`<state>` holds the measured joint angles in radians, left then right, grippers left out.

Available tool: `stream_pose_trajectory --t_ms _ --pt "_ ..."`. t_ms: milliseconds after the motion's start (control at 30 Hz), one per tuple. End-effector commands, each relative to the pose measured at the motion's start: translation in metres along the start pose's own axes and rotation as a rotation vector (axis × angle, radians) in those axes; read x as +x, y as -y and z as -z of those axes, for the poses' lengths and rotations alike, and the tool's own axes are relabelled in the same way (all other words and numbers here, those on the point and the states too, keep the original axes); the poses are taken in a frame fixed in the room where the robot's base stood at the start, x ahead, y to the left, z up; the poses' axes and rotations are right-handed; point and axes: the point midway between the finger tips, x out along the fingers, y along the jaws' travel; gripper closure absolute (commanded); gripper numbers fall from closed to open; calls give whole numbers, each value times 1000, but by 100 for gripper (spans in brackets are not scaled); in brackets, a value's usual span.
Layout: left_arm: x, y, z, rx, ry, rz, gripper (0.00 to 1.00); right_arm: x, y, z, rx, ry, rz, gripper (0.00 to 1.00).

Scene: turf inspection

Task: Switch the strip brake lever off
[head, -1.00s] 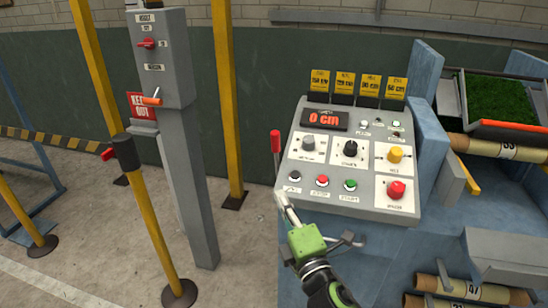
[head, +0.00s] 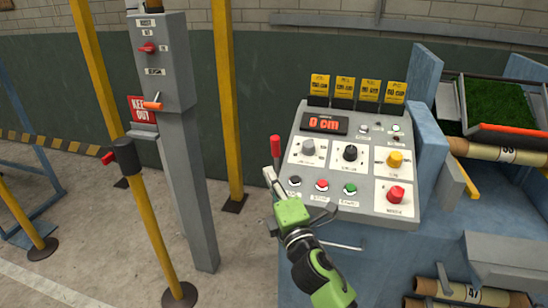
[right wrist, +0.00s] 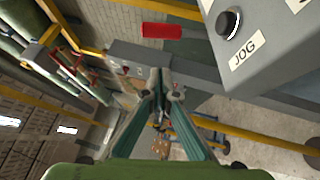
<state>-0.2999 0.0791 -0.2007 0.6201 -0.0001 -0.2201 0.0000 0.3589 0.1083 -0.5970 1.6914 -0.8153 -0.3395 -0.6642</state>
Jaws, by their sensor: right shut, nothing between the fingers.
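The lever with a red grip (head: 275,146) stands upright at the left edge of the sloped grey control console (head: 300,172). I take it for the strip brake lever; no label for it is readable. Its lower part is hidden behind my gripper. My right gripper (head: 269,176) is shut and empty, just below the red grip; I cannot tell whether it touches the lever. In the right wrist view the shut fingertips (right wrist: 160,82) lie below a red bar (right wrist: 162,30), which looks like the lever's grip. My left gripper is not in view.
The console carries several buttons and knobs, including a black button marked JOG (right wrist: 228,22) close to my right gripper. A grey post with a switch box (head: 163,62) and yellow posts stand left. Turf and rolls (head: 490,150) are at right.

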Motion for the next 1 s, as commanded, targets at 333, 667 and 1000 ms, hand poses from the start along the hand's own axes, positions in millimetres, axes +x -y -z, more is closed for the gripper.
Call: stream_pose_trajectory --t_ms 333,667,1000 --pt "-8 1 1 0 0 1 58 48 -2 -20 0 0 -1 100" --pt "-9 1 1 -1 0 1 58 56 0 -28 1 -1 -1 100" --pt "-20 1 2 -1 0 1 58 60 -5 -31 9 -1 12 100"
